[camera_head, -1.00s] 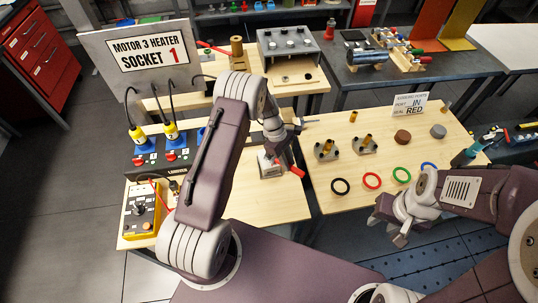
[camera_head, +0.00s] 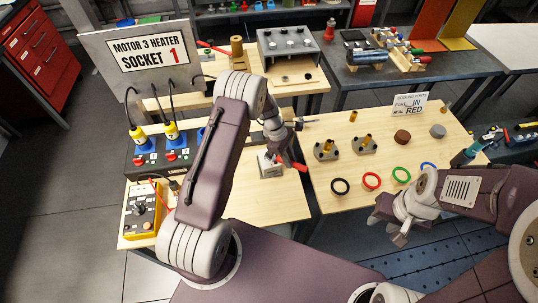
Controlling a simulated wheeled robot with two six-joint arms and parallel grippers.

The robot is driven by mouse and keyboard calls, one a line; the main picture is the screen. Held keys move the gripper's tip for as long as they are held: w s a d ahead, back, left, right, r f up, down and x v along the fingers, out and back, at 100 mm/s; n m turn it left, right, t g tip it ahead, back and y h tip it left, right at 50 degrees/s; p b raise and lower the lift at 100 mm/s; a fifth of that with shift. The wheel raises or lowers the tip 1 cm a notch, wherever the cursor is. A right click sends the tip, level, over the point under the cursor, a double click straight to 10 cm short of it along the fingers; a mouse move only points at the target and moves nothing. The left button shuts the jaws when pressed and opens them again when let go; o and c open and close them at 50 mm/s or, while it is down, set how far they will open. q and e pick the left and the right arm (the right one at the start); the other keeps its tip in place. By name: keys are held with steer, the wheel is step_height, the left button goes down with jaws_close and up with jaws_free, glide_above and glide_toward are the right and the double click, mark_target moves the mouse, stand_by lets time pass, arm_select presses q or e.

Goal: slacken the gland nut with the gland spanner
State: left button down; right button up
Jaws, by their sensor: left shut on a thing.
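My left gripper (camera_head: 284,158) is over the near wooden bench and is shut on a tool with a red handle (camera_head: 299,167), which looks like the gland spanner. The handle points right, toward the bench's right edge.
The right bench (camera_head: 330,203) holds black, red, green and blue rings, brass fittings on grey plates and round pucks. A black socket panel (camera_head: 146,162) with yellow plugs and a yellow control box (camera_head: 140,225) stand to the left. A gap separates the two benches.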

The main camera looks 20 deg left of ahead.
arm_select(q)
steer(key=shift+w, duration=0.1)
steer(key=shift+w+n, duration=0.35)
steer(key=shift+n, duration=0.25)
steer(key=shift+w+t, duration=0.1)
steer(key=shift+t, duration=0.2)
steer(key=shift+w+n, duration=0.3)
steer(key=shift+n, duration=0.3)
steer(key=shift+d, duration=0.1)
